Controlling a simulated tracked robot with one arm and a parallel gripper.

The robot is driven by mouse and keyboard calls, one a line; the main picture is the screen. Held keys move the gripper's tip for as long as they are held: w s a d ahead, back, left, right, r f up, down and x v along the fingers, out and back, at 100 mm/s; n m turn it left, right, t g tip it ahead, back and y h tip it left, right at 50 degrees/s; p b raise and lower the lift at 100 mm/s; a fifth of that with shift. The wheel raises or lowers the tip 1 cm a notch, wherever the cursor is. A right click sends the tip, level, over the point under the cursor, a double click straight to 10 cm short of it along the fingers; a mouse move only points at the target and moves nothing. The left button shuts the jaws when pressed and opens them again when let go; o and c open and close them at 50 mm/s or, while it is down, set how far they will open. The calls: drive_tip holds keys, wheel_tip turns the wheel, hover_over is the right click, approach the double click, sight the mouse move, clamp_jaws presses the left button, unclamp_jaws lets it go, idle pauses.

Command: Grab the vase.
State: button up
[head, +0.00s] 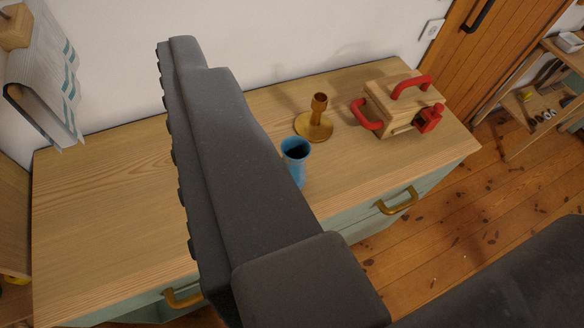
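The vase is a small blue vessel (300,164) with a dark open mouth. It stands upright on the wooden top of a cabinet (110,190), near the middle of the view. My gripper (180,50), dark grey with a ridged left edge, fills the centre-left foreground and reaches up to the left. Its long body passes just left of the vase and hides part of the vase's lower left side. Only one side of the gripper shows, so I cannot make out a gap between fingers. Nothing held is visible.
A brass candlestick (314,124) stands just behind and right of the vase. A wooden toolbox-like object (392,104) with red handles sits further right. The left cabinet top is clear. A striped towel (40,70) hangs at upper left. A shelf (535,105) stands at right.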

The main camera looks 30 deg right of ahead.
sight(295, 150)
drive_tip(key=o, duration=0.3)
drive_tip(key=shift+w+a+f, duration=0.15)
drive_tip(key=shift+w, duration=0.15)
drive_tip(key=w+a+f+m+t+h, duration=0.15)
drive_tip(key=w+f+m, duration=0.25)
drive_tip(key=w+f, duration=1.35)
drive_tip(key=s+d+f+m+g+h, duration=0.1)
drive_tip(key=s+d+f+m+h, duration=0.2)
drive_tip(key=f, duration=0.5)
drive_tip(key=s+d+f+g+h+p, duration=0.15)
drive_tip(key=d+f+h, duration=0.3)
drive_tip(key=f, duration=0.45)
drive_tip(key=s+d+f+m+g+h, duration=0.25)
drive_tip(key=d+f, duration=0.25)
drive_tip(key=f, duration=0.3)
drive_tip(key=shift+n+t, duration=0.45)
drive_tip(key=shift+w+a+r+b+x, duration=0.15)
drive_tip(key=shift+b+x, duration=0.25)
drive_tip(key=shift+x, duration=1.95)
drive_tip(key=shift+w+r+b+x, duration=0.15)
drive_tip(key=shift+b+x, duration=0.25)
drive_tip(key=shift+x, duration=1.9)
drive_tip(key=shift+s+a+r+b+x, duration=0.15)
drive_tip(key=shift+b+x, duration=0.25)
drive_tip(key=shift+x, duration=1.95)
